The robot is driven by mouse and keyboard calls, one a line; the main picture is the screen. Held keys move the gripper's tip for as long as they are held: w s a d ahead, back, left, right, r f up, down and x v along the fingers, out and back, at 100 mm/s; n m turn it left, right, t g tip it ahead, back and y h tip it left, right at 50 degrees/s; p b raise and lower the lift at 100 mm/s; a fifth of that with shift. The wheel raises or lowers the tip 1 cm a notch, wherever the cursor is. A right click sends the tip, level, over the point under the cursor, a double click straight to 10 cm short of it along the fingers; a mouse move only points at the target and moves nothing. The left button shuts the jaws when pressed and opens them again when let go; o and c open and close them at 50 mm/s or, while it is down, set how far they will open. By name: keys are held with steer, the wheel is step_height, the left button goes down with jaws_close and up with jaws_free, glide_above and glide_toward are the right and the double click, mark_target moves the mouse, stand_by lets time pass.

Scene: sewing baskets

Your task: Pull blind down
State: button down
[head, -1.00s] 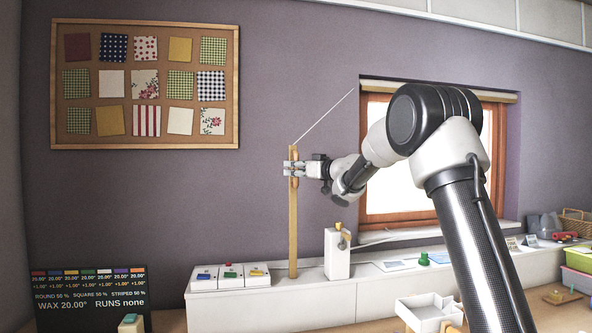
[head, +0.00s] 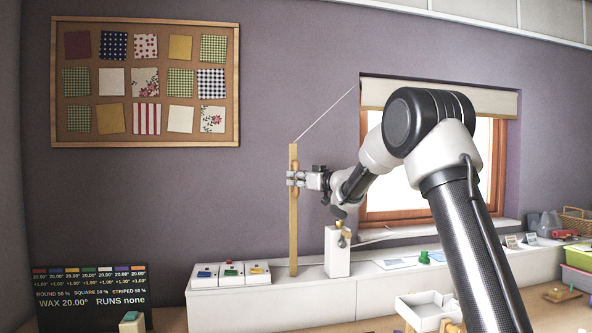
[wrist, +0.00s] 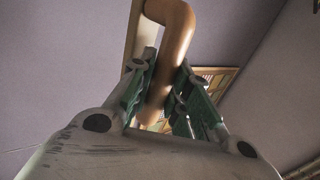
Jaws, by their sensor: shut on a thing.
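A cream blind (head: 500,101) hangs across the top of the window, with its lower edge a short way below the window's top. A white cord (head: 328,113) slopes from the window's top left corner to the top of an upright wooden post (head: 293,235). My gripper (head: 297,179) is at the upper part of the post, shut on a brown wooden handle. The handle (wrist: 168,45) shows between my green-padded jaws in the wrist view, beside a pale strip. My arm covers part of the blind and window.
Below the post a white ledge (head: 240,305) holds small boxes with coloured pieces (head: 230,272). A white block (head: 337,255) stands right of the post. A pin board (head: 145,142) hangs at upper left. The wall between board and post is clear.

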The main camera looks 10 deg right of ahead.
step_height(320, 180, down, 24)
steer(key=shift+f, duration=0.25)
steer(key=c, duration=1.4)
jaws_free()
steer(key=shift+f, duration=0.1)
steer(key=shift+c, duration=0.2)
steer(key=shift+o, duration=0.6)
steer(key=shift+r, duration=0.2)
steer(key=v, duration=1.2)
